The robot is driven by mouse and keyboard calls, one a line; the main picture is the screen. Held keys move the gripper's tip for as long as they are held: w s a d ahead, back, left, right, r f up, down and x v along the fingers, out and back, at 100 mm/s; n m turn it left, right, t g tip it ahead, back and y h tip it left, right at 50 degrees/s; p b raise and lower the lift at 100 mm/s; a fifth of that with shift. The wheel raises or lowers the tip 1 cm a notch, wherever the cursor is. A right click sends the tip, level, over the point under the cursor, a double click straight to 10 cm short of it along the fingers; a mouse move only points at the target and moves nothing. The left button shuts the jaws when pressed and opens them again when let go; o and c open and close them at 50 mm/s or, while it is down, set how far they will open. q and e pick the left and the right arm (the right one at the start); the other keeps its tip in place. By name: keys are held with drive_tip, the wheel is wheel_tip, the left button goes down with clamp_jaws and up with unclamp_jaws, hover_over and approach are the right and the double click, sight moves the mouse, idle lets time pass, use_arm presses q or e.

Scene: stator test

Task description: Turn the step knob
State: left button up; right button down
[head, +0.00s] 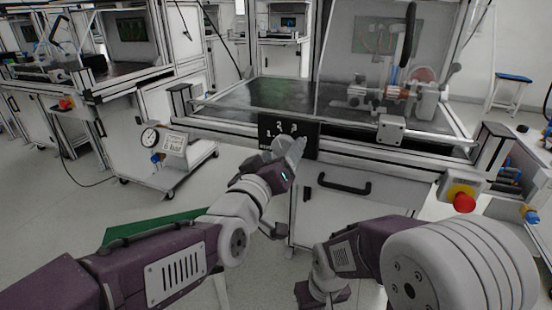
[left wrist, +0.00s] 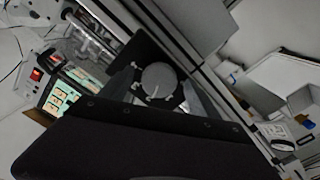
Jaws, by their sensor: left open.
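The step knob (head: 278,142) is a grey round dial on a black panel (head: 306,136) with white numbers, on the front of the workbench. My left gripper (head: 286,150) is in front of the panel and partly covers the knob and panel. In the left wrist view its open fingers (left wrist: 157,90) stand on either side of the knob; I cannot tell whether they touch it.
A red emergency button (head: 464,201) on a yellow base sits at the bench's right corner. A drawer handle (head: 338,186) is below the panel. A rail (head: 230,122) runs along the bench front. A cart with a gauge (head: 150,138) stands at left on open floor.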

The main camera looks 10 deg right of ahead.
use_arm(q)
drive_tip(key=p+v, duration=0.2)
drive_tip(key=v, duration=0.6)
drive_tip(key=shift+s+a, duration=0.1)
drive_tip(key=shift+a, duration=0.05)
